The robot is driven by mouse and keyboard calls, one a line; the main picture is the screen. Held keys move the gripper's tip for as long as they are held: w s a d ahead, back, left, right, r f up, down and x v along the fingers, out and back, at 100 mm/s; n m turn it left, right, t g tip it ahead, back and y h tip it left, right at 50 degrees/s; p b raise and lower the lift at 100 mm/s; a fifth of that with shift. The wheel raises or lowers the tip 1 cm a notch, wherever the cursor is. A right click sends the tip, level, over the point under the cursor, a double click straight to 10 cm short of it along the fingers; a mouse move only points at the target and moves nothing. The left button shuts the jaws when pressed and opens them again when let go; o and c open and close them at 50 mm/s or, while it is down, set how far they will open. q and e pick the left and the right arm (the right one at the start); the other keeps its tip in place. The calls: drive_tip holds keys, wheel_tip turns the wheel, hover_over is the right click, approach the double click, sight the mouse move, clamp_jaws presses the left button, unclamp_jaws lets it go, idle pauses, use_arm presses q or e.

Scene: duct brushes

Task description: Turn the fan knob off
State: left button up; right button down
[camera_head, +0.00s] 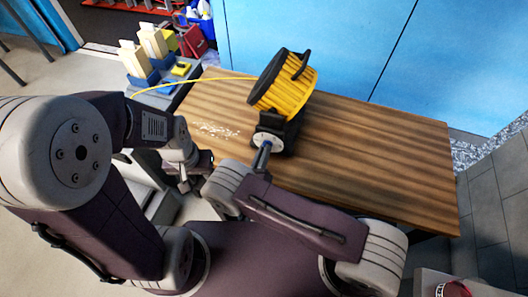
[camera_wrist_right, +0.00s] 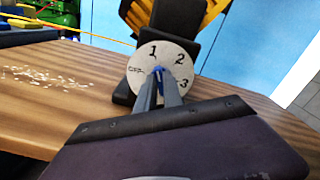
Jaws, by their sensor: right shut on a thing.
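The yellow and black fan (camera_head: 284,85) stands on the wooden table, its black base towards me. A round pale dial (camera_head: 268,141) on the base also shows in the right wrist view (camera_wrist_right: 177,55), marked OFF at left, 1 and 2 above, and 3 at lower right. The small blue knob (camera_wrist_right: 159,73) is at the dial's centre. My right gripper (camera_wrist_right: 160,82) is shut on the knob; its fingers cover much of it, so I cannot tell which mark it points to. My left gripper (camera_head: 195,170) is away from the fan, near the table's left front; its jaw gap is unclear.
White crumbs (camera_head: 215,130) lie on the table (camera_head: 380,150) left of the fan. Blue and cream containers (camera_head: 150,45) stand at the back left, with a yellow cable (camera_head: 210,80) running to the fan. A blue wall (camera_head: 300,25) is behind. The table's right part is clear.

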drive_tip(key=n, duration=0.6)
drive_tip(key=shift+f, duration=0.1)
drive_tip(key=n, duration=0.6)
drive_tip(key=shift+f, duration=0.1)
idle(0.5)
drive_tip(key=c, duration=1.5)
unclamp_jaws()
drive_tip(key=shift+a, duration=0.1)
